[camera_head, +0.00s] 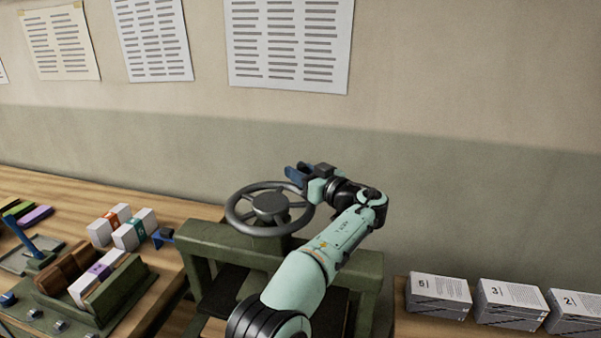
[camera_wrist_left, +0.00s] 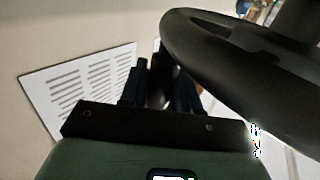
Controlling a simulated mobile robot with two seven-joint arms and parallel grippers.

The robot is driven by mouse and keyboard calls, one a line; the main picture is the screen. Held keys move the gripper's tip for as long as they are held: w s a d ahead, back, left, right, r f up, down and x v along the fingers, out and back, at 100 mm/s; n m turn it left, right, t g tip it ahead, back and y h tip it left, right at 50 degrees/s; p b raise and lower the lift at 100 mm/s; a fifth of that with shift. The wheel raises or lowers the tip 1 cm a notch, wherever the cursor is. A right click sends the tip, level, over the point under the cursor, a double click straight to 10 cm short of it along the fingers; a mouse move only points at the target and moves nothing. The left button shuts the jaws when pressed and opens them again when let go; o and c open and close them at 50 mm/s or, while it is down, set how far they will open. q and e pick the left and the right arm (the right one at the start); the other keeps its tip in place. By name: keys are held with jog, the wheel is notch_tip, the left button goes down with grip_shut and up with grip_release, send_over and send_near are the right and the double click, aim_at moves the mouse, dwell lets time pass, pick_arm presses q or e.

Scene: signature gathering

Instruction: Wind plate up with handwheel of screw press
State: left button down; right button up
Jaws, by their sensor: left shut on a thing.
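The dark grey handwheel (camera_head: 240,222) sits level on top of the green screw press (camera_head: 205,240), and its spokes meet at a round hub. My left gripper (camera_head: 297,173) is at the far right side of the wheel's rim. In the left wrist view, the gripper (camera_wrist_left: 160,85) is shut on a dark upright piece at the wheel, seemingly its handle, with the thick rim (camera_wrist_left: 215,60) close on the right. My left arm covers the right part of the press. A dark flat surface, perhaps the plate (camera_head: 228,287), shows partly inside the frame. My right gripper is not in view.
A wooden table (camera_head: 165,205) on the left holds a green tray (camera_head: 110,308) and several boxed stacks (camera_head: 130,232). Several paper stacks (camera_head: 440,290) stand on a surface at the right. The wall with posted sheets (camera_head: 290,45) rises behind the press.

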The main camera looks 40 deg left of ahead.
pick_arm(q)
jog(key=shift+a+r, duration=0.1)
jog(key=shift+a, duration=0.05)
jog(key=c, duration=1)
grip_release()
jog(key=shift+o, duration=0.2)
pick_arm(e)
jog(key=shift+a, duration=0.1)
pick_arm(q)
jog(key=shift+d+f, duration=0.2)
jog(key=shift+d, duration=0.25)
jog(key=s+d+b, duration=0.2)
jog(key=d, duration=1)
jog(key=shift+d+b, duration=0.15)
jog(key=shift+b, duration=0.2)
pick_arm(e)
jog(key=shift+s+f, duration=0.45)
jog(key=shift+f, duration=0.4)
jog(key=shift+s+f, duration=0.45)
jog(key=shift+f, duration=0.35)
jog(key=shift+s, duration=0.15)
